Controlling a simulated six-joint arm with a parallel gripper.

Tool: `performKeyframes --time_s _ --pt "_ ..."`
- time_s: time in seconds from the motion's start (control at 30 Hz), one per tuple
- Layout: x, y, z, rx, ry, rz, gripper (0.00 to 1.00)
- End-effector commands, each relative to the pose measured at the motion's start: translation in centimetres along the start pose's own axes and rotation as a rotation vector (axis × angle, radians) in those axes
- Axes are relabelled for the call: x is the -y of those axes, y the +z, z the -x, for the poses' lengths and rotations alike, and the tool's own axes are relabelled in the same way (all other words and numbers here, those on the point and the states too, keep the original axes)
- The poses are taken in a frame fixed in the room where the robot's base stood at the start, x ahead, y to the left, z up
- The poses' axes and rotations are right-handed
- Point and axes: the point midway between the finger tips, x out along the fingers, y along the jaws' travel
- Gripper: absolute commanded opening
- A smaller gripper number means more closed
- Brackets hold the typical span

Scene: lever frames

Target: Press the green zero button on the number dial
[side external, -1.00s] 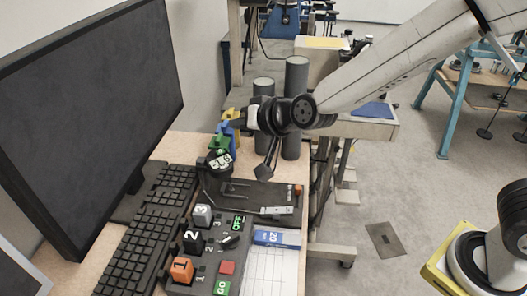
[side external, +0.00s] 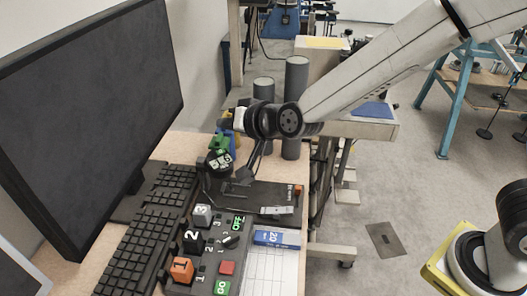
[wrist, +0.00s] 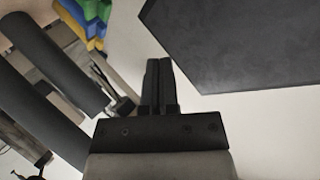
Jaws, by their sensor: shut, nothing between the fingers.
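The number dial (side external: 219,162) is a round black piece with white digits, standing at the far end of the control panel in the side view. I cannot make out a green zero button on it. The dial does not show in the wrist view.
A large monitor (side external: 90,120) and a keyboard (side external: 150,225) stand left. Green, blue and yellow blocks (wrist: 88,18) sit behind the dial. Grey cylinders (side external: 296,100) rise behind my wrist. Numbered blocks (side external: 192,241) and a green GO button (side external: 221,288) are on the near panel.

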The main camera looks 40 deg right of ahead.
Motion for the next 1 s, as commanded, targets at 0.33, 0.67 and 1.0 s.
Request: performKeyframes --time_s 0.33,0.67,1.0 --pt "-1.8 1.8 -2.4 0.002 0.002 0.0 0.0" --pt "-3.3 3.3 -4.5 0.001 0.002 -0.001 0.0" --pt "-3.8 3.8 -5.2 0.001 -0.001 0.0 0.0"
